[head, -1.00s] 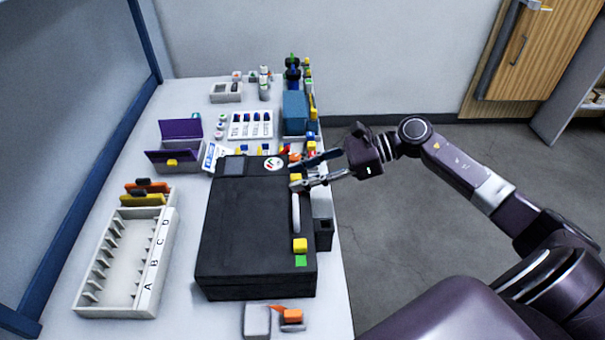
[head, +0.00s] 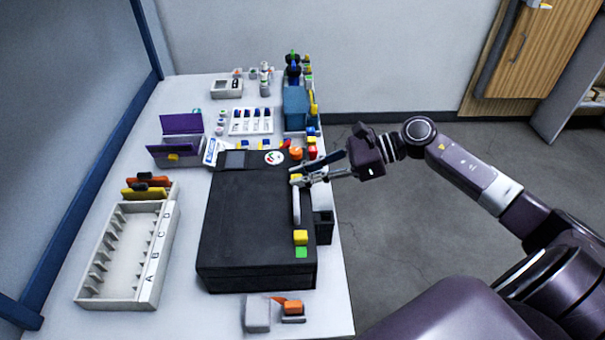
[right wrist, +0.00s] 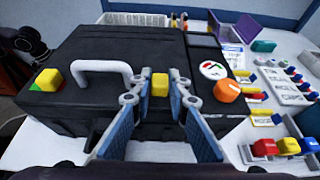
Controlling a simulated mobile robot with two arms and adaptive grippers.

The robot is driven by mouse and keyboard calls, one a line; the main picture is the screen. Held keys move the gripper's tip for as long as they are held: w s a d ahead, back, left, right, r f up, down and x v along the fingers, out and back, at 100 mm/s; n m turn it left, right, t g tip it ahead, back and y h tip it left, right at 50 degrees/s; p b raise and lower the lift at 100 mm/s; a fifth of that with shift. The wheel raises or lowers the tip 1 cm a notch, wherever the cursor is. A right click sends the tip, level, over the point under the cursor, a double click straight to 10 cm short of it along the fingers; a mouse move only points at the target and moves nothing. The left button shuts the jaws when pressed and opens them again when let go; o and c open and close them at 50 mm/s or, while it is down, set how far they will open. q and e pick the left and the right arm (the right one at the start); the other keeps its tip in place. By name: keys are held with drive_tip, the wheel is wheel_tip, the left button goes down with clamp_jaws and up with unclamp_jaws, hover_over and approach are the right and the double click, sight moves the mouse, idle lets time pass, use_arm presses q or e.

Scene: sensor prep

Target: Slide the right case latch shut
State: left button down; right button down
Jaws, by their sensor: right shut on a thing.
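The black case (head: 250,220) lies on the table, its pale handle (right wrist: 100,72) along the side nearest my right arm. The right case latch is a yellow block (right wrist: 159,84); in the head view only a small part of it (head: 295,178) shows beside the fingers. My right gripper (right wrist: 160,88) is shut on this latch, one blue-padded finger on each side. In the head view the right gripper (head: 302,176) reaches in from the right at the far end of the handle. The other yellow latch (head: 300,237) has a green patch (head: 301,252) beside it. Any patch by the right latch is hidden.
An orange knob (right wrist: 227,90) and a round coloured sticker (right wrist: 213,70) are close to the gripper. A dark open box (head: 322,226) stands against the case. A white lettered rack (head: 152,270) is at left. Clear floor lies right of the table.

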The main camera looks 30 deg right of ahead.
drive_tip(key=shift+s+a+f, duration=0.15)
drive_tip(key=c, duration=1.8)
unclamp_jaws()
drive_tip(key=shift+s, duration=0.1)
drive_tip(key=shift+c, duration=0.2)
drive_tip(key=v, duration=0.8)
